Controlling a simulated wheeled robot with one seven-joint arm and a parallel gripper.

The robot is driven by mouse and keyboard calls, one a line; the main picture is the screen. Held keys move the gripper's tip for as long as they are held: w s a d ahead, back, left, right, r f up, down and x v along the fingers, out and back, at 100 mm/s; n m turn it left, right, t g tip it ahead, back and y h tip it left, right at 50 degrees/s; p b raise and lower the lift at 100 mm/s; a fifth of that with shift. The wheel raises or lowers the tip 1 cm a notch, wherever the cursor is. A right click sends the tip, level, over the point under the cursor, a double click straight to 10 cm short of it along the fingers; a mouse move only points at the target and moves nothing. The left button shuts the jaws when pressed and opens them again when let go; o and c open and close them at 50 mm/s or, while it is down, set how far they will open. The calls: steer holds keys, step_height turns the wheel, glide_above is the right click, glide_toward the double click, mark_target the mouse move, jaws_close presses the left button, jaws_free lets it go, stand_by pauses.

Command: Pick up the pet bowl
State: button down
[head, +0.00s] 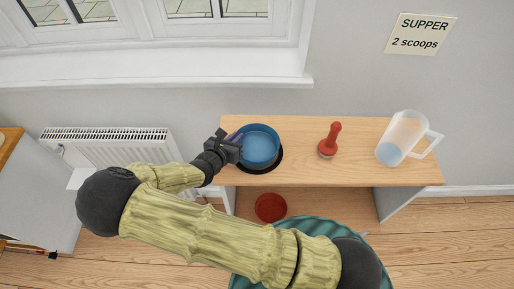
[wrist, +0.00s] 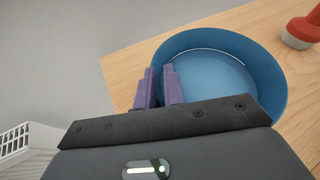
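The pet bowl is a round blue bowl (head: 258,147) at the left end of the wooden bench top; it also fills the upper middle of the wrist view (wrist: 225,75). My gripper (head: 236,139) is at the bowl's left side. In the wrist view its purple fingers (wrist: 160,87) are close together, one outside and one inside the bowl, with the rim pinched between them. A black round mat (head: 265,169) shows below and right of the bowl, which looks shifted up from it. Whether the bowl's base touches the mat is hidden.
On the bench (head: 300,178) stand a red-handled tool (head: 331,138) and a clear jug with blue contents (head: 402,140). A radiator (head: 115,147) and windowsill (head: 150,78) are left and behind.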

steer(key=shift+r, duration=0.1)
stand_by(0.7)
step_height(320, 180, up, 10)
stand_by(1.0)
stand_by(0.8)
